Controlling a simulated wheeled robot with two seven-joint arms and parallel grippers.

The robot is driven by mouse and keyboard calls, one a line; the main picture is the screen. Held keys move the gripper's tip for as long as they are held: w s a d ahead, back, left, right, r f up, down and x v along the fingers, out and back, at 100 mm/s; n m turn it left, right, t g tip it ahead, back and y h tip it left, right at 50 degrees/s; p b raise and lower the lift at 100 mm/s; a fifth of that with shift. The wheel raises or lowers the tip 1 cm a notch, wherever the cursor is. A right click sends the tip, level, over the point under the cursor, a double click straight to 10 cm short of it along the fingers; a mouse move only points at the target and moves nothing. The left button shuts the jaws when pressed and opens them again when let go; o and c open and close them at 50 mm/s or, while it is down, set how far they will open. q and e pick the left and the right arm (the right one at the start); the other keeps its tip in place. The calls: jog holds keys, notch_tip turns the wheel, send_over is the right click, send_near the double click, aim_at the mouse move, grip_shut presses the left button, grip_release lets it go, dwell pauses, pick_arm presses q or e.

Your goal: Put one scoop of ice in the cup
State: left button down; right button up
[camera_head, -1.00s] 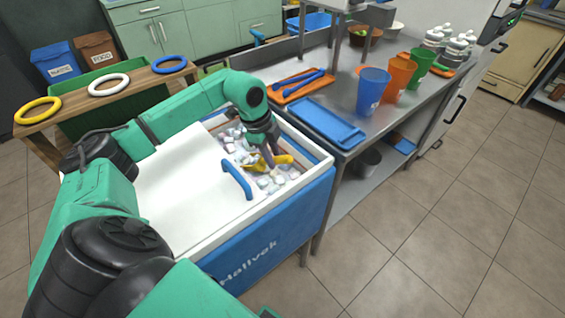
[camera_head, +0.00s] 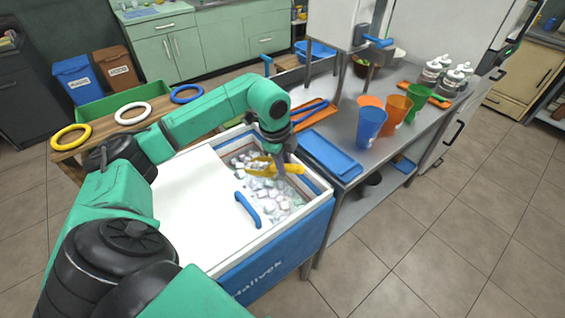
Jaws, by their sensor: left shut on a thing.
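My left gripper (camera_head: 281,164) is shut on a yellow scoop (camera_head: 292,168) above the open right part of the ice chest (camera_head: 262,238). The fingers hide part of the scoop, and I cannot tell whether ice lies in it. White ice cubes (camera_head: 268,203) fill the chest's open part below. A blue cup (camera_head: 369,127), an orange cup (camera_head: 396,111) and a green cup (camera_head: 416,97) stand upright on the steel counter (camera_head: 357,152), right of the chest. My right gripper is out of view.
A white lid (camera_head: 180,203) with a blue handle (camera_head: 248,210) covers the chest's left part. A blue tray (camera_head: 328,155) lies on the counter between chest and cups. Bottles (camera_head: 447,78) stand behind the cups. A wooden bench with coloured rings (camera_head: 133,113) is at left.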

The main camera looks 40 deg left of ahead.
aim_at(299, 167)
pick_arm(q)
jog(key=r+p, duration=0.1)
jog(key=r, duration=0.1)
jog(key=d+r+p, duration=0.1)
jog(key=r+p, duration=0.1)
jog(key=shift+r, duration=0.15)
jog(key=d+r+y+p, duration=0.1)
jog(key=d+y+p, duration=0.1)
jog(key=p, duration=0.1)
jog(key=shift+w+r, duration=0.1)
jog(key=shift+r, duration=0.05)
jog(key=shift+d+r+y+p, duration=0.15)
jog(key=shift+d+y+p, duration=0.3)
jog(key=shift+d+y, duration=0.2)
jog(key=c, duration=1.6)
grip_release()
